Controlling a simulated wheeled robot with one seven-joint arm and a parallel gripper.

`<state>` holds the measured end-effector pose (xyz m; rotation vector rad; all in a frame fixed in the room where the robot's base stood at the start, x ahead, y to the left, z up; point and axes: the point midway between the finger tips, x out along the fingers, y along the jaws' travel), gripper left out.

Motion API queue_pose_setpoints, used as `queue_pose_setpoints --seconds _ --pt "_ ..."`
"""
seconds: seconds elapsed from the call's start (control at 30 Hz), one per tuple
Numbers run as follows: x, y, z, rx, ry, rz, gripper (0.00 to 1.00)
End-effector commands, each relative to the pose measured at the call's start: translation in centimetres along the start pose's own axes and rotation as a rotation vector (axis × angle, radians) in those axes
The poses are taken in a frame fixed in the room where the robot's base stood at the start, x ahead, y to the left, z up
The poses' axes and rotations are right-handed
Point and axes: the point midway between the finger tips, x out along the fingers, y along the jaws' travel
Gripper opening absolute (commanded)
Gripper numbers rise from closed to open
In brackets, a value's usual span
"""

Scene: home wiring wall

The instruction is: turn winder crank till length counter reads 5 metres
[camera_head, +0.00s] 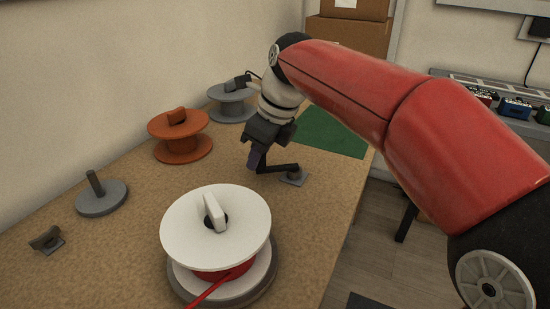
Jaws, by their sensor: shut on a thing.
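The crank's black arm (276,168) runs right from the handle to a small grey base (294,178) near the bench's right edge. A large white spool (180,228) stands in front on a grey round base (262,284), with red wire (209,291) on its core and leading off toward the lower left. I cannot make out a length counter or any reading.
An orange spool (180,149) and a grey spool (232,107) stand behind, left of my arm. A grey disc with a post (100,197) and a small grey bracket (46,240) are at left. A green mat (334,132) lies behind the crank.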

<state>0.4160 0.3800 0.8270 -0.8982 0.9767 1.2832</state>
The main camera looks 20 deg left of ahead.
Motion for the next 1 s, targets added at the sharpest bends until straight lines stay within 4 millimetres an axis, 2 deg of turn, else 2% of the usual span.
queue_pose_setpoints --seconds 0.07,0.47,0.73,1.0 --pt "0.0 -0.7 0.1 0.005 0.000 -0.008 0.00" --pt "0.1 -1.0 0.2 0.005 0.003 -0.006 0.00" --pt "0.3 -2.7 0.8 0.005 0.003 -0.006 0.00" --pt "0.3 -2.8 0.8 0.005 0.005 -0.006 0.00"
